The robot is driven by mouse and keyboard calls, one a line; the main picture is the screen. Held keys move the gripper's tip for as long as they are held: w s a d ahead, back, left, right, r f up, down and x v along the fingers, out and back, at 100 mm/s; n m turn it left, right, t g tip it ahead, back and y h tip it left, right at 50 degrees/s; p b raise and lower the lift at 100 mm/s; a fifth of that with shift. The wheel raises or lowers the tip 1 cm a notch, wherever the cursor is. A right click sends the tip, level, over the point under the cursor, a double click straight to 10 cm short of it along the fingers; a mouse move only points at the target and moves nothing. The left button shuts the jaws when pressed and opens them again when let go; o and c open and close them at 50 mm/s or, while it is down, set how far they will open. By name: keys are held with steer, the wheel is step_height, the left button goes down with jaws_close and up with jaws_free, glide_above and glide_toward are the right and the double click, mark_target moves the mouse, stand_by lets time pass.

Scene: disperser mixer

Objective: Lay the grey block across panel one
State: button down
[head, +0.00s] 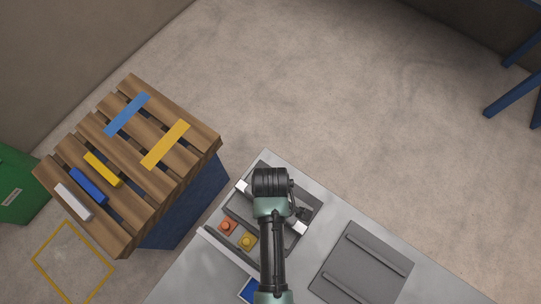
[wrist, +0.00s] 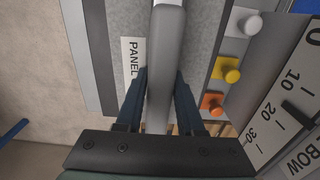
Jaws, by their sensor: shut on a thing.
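A long grey block (wrist: 166,60) sits between my gripper's (wrist: 160,78) two dark fingers in the wrist view, and the gripper is shut on it. In the head view, the block's pale ends (head: 298,228) show on either side of my arm, which hides its middle. Panel one is the dark grey plate (head: 307,203) under my gripper on the grey console; in the wrist view its grey face (wrist: 202,40) lies behind the block, with a white label (wrist: 132,62) reading "PANEL" at left. The block runs over the panel diagonally in the head view. I cannot tell whether it touches it.
Orange (head: 227,226) and yellow (head: 247,241) knobs stand beside the panel. A second dark plate (head: 362,270) with raised bars lies to the right. A slatted wooden top (head: 137,160) at left bears several coloured bars. A green box (head: 18,185) stands far left.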

steer(key=c, duration=0.5)
jaws_free()
step_height(320, 180, up, 12)
steer(key=shift+w, duration=0.1)
steer(key=w+r+m+t, duration=0.3)
steer(key=w+r+t, duration=0.4)
steer(key=w+r, duration=0.6)
steer(key=w+r+m+t, duration=0.2)
steer(key=w+r+t, duration=0.5)
steer(key=r, duration=0.9)
step_height(320, 180, up, 17)
steer(key=m+t, duration=0.3)
steer(key=t, duration=0.2)
steer(key=s+r+m+t, duration=0.1)
steer(key=s+r+t, duration=0.1)
steer(key=r, duration=0.4)
steer(key=s+r+m+t, duration=0.1)
steer(key=s+r+t, duration=0.2)
steer(key=s+r, duration=0.2)
steer(key=s+r+t, duration=0.3)
steer(key=r, duration=0.5)
steer(key=shift+s+r+m, duration=0.3)
steer(key=shift+r+m, duration=0.1)
